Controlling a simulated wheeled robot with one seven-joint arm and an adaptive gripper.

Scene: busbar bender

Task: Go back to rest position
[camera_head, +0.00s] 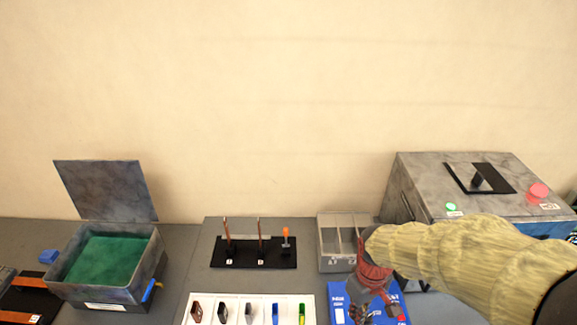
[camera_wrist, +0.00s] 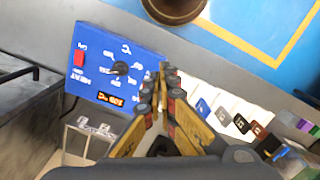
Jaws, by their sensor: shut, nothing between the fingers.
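My gripper (camera_head: 372,296) is at the lower right of the head view, at the end of my sleeved arm. It is over the blue control box (camera_head: 338,302) and hides part of it. In the wrist view my gripper (camera_wrist: 166,80) shows its two yellow fingers closed together at the tips, with nothing between them. The blue control box also shows there (camera_wrist: 112,48), with a black knob, a red switch and a small orange display.
The grey bender machine (camera_head: 412,185) stands at the right, behind my arm. A divided grey tray (camera_head: 334,264), a black rod stand (camera_head: 222,254), a white mat (camera_head: 235,301) with small coloured parts, and an open green-filled box (camera_head: 155,262) line the bench. The wall above is clear.

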